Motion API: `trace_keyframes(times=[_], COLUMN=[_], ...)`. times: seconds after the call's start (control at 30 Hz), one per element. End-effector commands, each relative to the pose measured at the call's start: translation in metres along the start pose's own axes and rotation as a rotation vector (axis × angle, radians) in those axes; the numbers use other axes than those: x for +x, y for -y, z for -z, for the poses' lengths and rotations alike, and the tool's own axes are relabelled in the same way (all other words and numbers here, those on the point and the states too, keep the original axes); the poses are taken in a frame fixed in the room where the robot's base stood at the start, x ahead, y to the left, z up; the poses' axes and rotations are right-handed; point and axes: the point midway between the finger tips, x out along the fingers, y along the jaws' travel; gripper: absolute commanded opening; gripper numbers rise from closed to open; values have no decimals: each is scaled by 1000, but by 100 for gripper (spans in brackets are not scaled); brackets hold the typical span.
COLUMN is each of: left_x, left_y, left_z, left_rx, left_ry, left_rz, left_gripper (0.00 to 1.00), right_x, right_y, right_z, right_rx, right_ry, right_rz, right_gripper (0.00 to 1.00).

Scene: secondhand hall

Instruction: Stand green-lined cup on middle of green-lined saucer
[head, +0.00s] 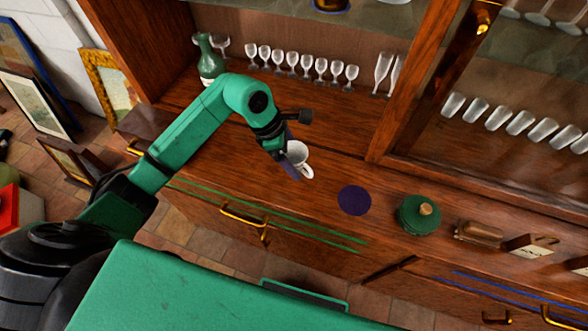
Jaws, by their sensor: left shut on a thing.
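A white cup (299,153) with a handle is at my left gripper (287,157), above the wooden cabinet top in the head view. My left gripper is shut on the cup, and its dark fingers cover the cup's left side. A green line on the cup is too small to make out. I cannot make out a green-lined saucer in this view. My right gripper is not in view.
A dark blue round mat (354,200) lies on the cabinet top (250,160), right of the cup. A green lidded pot (419,215) stands further right. Several glasses (307,66) and a green-and-white vase (208,62) stand behind.

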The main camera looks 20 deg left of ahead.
Motion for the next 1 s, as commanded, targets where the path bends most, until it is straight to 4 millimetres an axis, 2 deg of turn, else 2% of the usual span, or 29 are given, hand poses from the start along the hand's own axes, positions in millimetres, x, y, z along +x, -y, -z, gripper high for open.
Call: trace_keyframes(times=[0.1,0.3,0.4,0.5,0.67,0.77,0.87,1.0], left_x=[-42,-102,-119,-127,-127,-118,-98,-64], left_y=[-3,-1,-1,0,0,1,3,11], left_z=[-18,-43,-50,-53,-53,-47,-35,-8], left_rx=[6,3,1,0,11,94,287,677], left_ry=[3,2,2,1,0,-2,-2,-1], left_rz=[-11,-6,-4,-1,7,45,127,293], left_gripper=[24,24,24,24,24,24,24,24], right_x=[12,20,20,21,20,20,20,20], right_y=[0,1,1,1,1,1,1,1], right_z=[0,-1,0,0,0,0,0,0], right_rx=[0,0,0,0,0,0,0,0], right_ry=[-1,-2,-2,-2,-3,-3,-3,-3], right_rz=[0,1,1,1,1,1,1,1], right_gripper=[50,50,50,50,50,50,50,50])
